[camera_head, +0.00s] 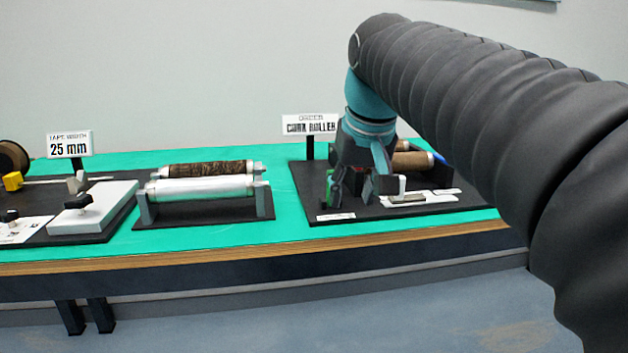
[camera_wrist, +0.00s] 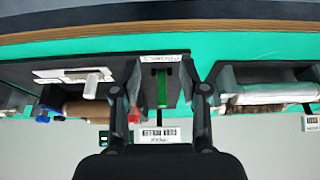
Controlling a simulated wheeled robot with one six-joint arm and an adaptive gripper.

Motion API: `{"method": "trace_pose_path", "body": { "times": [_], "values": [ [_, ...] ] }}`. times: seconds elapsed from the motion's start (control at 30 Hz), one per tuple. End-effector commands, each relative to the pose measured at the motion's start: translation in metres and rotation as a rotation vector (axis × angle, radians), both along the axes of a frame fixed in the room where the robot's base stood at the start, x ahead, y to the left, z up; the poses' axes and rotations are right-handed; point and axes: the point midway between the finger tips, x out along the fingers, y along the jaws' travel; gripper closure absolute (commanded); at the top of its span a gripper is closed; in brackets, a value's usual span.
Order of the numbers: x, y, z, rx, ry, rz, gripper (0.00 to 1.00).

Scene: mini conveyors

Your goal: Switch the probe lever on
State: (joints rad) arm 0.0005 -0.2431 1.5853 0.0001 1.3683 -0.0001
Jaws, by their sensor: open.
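The station signed "cork roller" is a dark base (camera_head: 440,205) on the right part of the bench. A small white label (camera_wrist: 165,58), too blurred to read surely, lies at its front edge; it also shows in the head view (camera_head: 336,217). Behind it is a narrow green piece (camera_wrist: 162,90), possibly the probe lever or its marking, with a small red part (camera_wrist: 134,116) beside it. My gripper (camera_wrist: 162,98) is open, with its fingers on either side of the green piece and apparently nothing between them held. In the head view my gripper (camera_head: 352,188) hides much of this spot. The lever's position cannot be told.
A white plate with a slider (camera_wrist: 90,80) and a brown cork roller (camera_wrist: 87,110) lie beside the green piece. A stand with a silver roller (camera_head: 200,189) is to the left in the head view. The green bench top (camera_head: 240,230) is clear in front.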

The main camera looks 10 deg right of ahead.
Motion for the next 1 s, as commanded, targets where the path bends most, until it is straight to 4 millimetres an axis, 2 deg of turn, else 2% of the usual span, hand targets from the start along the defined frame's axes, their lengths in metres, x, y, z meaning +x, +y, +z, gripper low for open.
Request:
{"method": "trace_pose_path", "body": {
  "times": [0.03,0.23,0.4,0.53,0.67,0.77,1.0],
  "values": [
    [0.017,0.0,0.015,0.0,0.005,0.0,0.56],
    [0.06,0.0,0.061,0.0,0.024,0.0,0.56],
    [0.082,0.0,0.082,0.0,0.035,0.0,0.56],
    [0.089,0.0,0.09,0.0,0.037,0.0,0.56],
    [0.093,0.0,0.087,0.0,0.041,0.0,0.56],
    [0.096,0.0,0.077,0.0,0.041,0.0,0.56],
    [0.111,0.0,0.037,0.0,0.042,0.0,0.56]
  ]
}}
